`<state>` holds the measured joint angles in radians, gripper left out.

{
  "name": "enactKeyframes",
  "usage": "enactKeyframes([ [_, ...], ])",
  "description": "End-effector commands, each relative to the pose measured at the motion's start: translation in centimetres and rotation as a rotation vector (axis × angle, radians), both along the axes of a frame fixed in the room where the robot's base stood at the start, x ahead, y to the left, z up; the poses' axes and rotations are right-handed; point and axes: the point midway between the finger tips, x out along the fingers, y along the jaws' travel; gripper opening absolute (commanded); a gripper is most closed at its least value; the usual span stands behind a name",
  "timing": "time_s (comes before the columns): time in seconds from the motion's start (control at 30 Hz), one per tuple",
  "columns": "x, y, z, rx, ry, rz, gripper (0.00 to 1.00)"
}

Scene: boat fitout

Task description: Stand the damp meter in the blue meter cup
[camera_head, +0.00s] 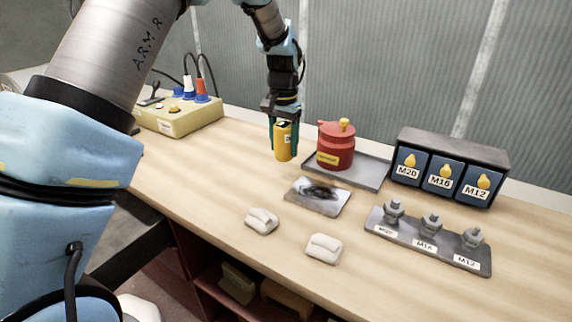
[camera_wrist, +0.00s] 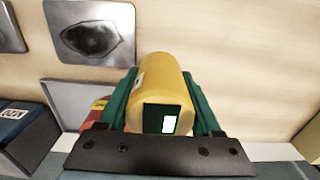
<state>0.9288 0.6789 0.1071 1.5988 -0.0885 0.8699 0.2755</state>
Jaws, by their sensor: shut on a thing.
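The damp meter (camera_head: 284,143) is a yellow rounded body, held upright in the head view. My gripper (camera_head: 284,150) points down and is shut on it, one green finger on each side. In the wrist view the yellow damp meter (camera_wrist: 160,75) lies between the green fingers of my gripper (camera_wrist: 163,95), its dark end with a bright white patch facing the camera. Whether its bottom touches the bench is hard to tell. I see no blue meter cup in either view.
A red pot (camera_head: 336,147) on a grey tray (camera_head: 371,174) stands close right of the gripper. A yellow switch box (camera_head: 182,118) with plugs is at left. Labelled bins (camera_head: 443,177), a fittings rack (camera_head: 428,246), a dark-stained plate (camera_head: 318,196) and two pale blocks (camera_head: 324,249) occupy the bench.

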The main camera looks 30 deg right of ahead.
Motion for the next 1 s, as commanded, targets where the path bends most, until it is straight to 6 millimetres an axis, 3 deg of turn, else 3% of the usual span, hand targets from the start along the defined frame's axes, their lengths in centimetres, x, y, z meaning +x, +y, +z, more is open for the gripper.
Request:
enactKeyframes([
  [0.53, 0.0, 0.0, -6.3, 0.001, 0.000, 0.001, 0.00],
  [0.93, 0.0, 0.0, -7.2, -0.001, 0.000, 0.000, 0.00],
  [0.97, 0.0, 0.0, -7.1, -0.001, 0.000, 0.000, 0.69],
  [1.0, 0.0, 0.0, -7.0, -0.001, 0.000, 0.000, 0.74],
])
